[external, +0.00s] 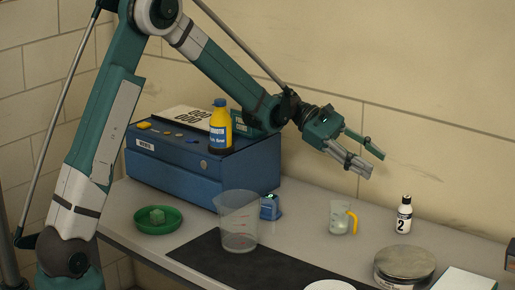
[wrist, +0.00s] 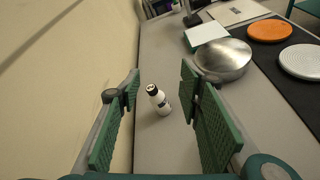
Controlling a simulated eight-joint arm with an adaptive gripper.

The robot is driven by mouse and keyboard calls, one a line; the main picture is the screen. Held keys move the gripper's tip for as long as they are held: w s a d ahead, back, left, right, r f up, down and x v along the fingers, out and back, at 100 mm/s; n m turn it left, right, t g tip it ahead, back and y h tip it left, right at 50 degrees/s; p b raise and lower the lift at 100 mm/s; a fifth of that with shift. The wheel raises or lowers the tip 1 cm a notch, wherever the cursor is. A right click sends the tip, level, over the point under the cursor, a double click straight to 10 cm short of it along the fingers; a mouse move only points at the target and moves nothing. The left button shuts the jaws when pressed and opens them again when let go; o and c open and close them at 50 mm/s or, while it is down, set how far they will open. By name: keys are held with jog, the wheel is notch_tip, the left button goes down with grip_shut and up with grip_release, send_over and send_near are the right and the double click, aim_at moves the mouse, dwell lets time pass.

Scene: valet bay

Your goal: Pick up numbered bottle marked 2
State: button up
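The numbered bottle marked 2 (external: 404,214) is a small white bottle with a black cap and a black 2 on its front. It stands upright on the grey table at the right in the external view. My gripper (external: 375,164) is open and empty, up in the air to the left of the bottle and above it. In the wrist view the bottle (wrist: 158,100) shows between the two green fingers of my gripper (wrist: 160,110), farther off than the fingertips. No contact shows.
A round metal tin (external: 404,264) stands close in front of the bottle. A small jug with a yellow handle (external: 341,218) is to its left. A clear measuring beaker (external: 238,222) stands farther left, before a blue box (external: 180,170). The wall (wrist: 85,70) runs close behind the bottle.

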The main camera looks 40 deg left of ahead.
aim_at(407, 196)
jog(key=w+d+f+n+g+h, duration=0.1)
jog(key=w+f+h, duration=0.1)
jog(key=f, duration=0.3)
jog(key=w+d+f+n+g+h, duration=0.1)
jog(key=w+d+f+g+h, duration=0.1)
jog(key=w+f, duration=0.2)
jog(key=shift+w+f+b, duration=0.2)
jog(key=shift+f+b, duration=0.1)
jog(key=shift+f, duration=0.55)
jog(key=shift+s+d, duration=0.2)
jog(key=shift+d, duration=1.05)
jog(key=shift+d, duration=0.2)
jog(key=shift+s+d+b, duration=0.2)
jog(key=shift+d+b, duration=0.25)
jog(key=shift+d, duration=1.95)
grip_shut()
